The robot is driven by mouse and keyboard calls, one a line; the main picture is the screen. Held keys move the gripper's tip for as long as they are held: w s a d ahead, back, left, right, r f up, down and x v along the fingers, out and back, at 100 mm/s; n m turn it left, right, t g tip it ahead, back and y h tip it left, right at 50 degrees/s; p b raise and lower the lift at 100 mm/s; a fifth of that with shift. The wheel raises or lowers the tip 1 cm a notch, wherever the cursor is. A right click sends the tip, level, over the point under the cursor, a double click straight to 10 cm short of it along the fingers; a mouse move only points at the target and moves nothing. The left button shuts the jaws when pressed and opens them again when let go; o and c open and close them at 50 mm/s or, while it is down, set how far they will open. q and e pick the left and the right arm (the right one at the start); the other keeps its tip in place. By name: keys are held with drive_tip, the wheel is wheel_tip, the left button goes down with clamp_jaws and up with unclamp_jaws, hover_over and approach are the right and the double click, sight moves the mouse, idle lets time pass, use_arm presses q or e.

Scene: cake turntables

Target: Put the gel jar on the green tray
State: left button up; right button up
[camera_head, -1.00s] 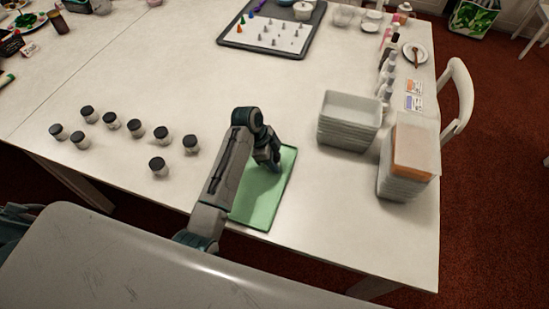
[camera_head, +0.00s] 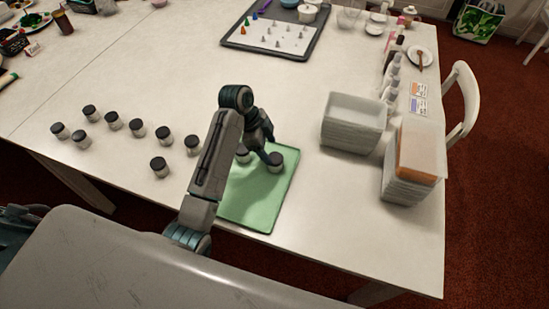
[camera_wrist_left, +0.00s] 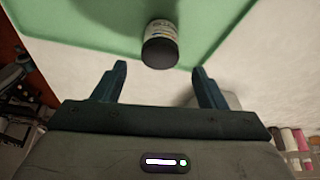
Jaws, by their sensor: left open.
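The green tray (camera_head: 257,205) lies flat near the table's front edge. A gel jar with a black lid (camera_head: 275,159) stands on it, right of my left gripper (camera_head: 260,147). In the left wrist view my left gripper (camera_wrist_left: 160,75) is open and empty. One jar (camera_wrist_left: 160,45) stands on the tray (camera_wrist_left: 90,18) beyond the fingertips, apart from them. Several more jars (camera_head: 137,129) stand on the bare table to the left.
A stack of white containers (camera_head: 353,123) and a taller stack with an orange-brown top item (camera_head: 412,165) stand right of the tray. A dark tray with game pieces (camera_head: 275,35) lies at the back. The table between is clear.

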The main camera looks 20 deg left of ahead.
use_arm(q)
drive_tip(key=shift+b+v, duration=0.3)
drive_tip(key=shift+v, duration=2)
